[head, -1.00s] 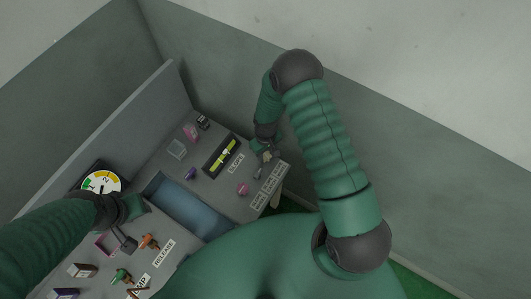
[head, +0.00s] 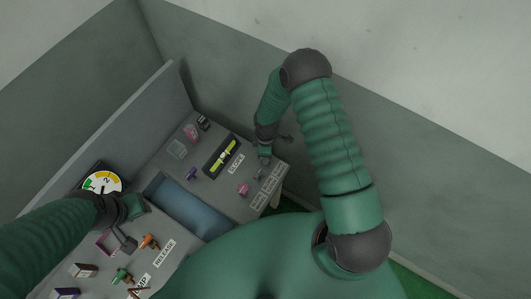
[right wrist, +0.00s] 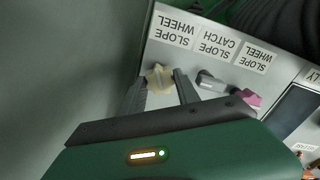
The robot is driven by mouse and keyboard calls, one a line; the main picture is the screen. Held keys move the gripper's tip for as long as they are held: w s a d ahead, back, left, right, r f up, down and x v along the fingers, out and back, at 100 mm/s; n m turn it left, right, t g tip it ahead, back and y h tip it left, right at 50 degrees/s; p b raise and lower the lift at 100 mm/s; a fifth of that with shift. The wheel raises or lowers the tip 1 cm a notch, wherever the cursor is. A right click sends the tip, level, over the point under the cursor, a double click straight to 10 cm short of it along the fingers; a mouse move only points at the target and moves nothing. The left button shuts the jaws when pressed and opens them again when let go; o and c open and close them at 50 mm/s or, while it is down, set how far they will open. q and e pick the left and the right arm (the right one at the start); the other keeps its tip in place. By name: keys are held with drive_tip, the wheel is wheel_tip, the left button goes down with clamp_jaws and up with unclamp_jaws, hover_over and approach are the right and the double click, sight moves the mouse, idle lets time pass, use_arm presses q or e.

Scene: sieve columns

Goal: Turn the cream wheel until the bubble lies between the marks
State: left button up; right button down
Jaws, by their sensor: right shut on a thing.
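The cream wheel (right wrist: 159,77) stands on the grey panel, between the two fingers of my right gripper (right wrist: 160,82) in the right wrist view. The gripper is shut on it. In the head view my right gripper (head: 264,157) is at the panel's right edge and hides most of the wheel. The level (head: 222,157), a yellow-green vial in a black frame, lies left of it beside a SLOPE label (head: 237,163). The bubble and marks are too small to place surely. My left gripper (head: 134,207) is over the panel's left part; its fingers are unclear.
A grey catch (right wrist: 211,83) and a pink wheel (right wrist: 246,98) stand close beside the cream wheel. A blue recessed trough (head: 190,210) splits the panel. A dial (head: 102,183) and several small coloured controls are near my left arm. A wall rises behind the right gripper.

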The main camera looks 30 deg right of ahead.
drive_tip(key=shift+w+r+n, duration=0.1)
drive_tip(key=shift+w+n, duration=0.15)
drive_tip(key=shift+n, duration=0.45)
drive_tip(key=c, duration=1.2)
unclamp_jaws()
drive_tip(key=o, duration=0.3)
drive_tip(key=shift+s, duration=0.1)
wheel_tip(320, 180, up, 17)
drive_tip(key=shift+f+p, duration=0.2)
drive_tip(key=shift+p, duration=0.3)
